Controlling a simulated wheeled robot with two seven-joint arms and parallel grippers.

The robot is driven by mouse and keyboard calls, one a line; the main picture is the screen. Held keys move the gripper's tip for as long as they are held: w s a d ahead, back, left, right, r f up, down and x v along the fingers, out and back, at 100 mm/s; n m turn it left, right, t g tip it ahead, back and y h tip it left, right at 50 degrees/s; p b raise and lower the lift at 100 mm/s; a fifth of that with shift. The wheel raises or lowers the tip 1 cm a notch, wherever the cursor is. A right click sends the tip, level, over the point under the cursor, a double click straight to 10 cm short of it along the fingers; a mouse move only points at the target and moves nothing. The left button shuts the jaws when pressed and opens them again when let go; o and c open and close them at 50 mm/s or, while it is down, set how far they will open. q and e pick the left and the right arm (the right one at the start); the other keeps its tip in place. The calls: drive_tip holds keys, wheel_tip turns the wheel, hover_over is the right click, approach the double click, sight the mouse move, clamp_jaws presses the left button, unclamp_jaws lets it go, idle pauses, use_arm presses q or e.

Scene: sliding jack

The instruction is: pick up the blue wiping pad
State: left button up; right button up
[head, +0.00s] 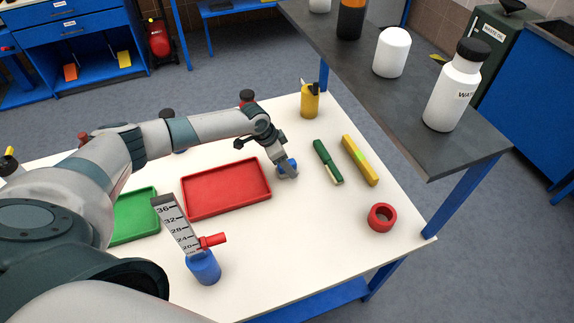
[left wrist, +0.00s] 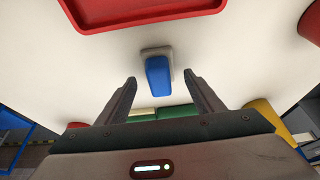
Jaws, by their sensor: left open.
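The blue wiping pad (left wrist: 158,76) has a pale grey layer and lies on the white table in the left wrist view. In the head view, the pad (head: 289,163) shows only partly, because my left gripper (head: 286,172) covers much of it. My left gripper (left wrist: 160,80) is open, with one finger on each side of the pad in the wrist picture and a gap to each. Nothing is held. I cannot tell the exact height of the fingertips above the table. My right gripper is not in view.
A red tray (head: 188,203) lies left of the pad, with a green tray (head: 135,222) beyond it. A green brush (head: 325,160), yellow level (head: 359,160), red ring (head: 382,218) and yellow container (head: 310,104) are nearby.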

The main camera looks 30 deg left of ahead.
use_arm(q)
drive_tip(key=shift+w+d+f, duration=0.15)
drive_tip(key=shift+w+f, duration=0.05)
drive_tip(key=shift+f, duration=0.5)
drive_tip(key=c, duration=1.2)
drive_tip(key=shift+o, duration=0.2)
drive_tip(key=shift+r, duration=0.15)
drive_tip(key=shift+r+b, duration=0.3)
drive_tip(key=shift+r, duration=0.2)
wheel_tip(320, 180, up, 2)
drive_tip(key=shift+r+b, duration=0.2)
drive_tip(key=shift+b, duration=0.45)
drive_tip(key=s+d+r+b, duration=0.3)
drive_tip(key=s+d+r, duration=0.2)
drive_tip(key=d, duration=0.5)
wheel_tip(320, 180, up, 2)
drive_tip(key=shift+s+d+r, duration=0.2)
drive_tip(key=shift+o, duration=0.7)
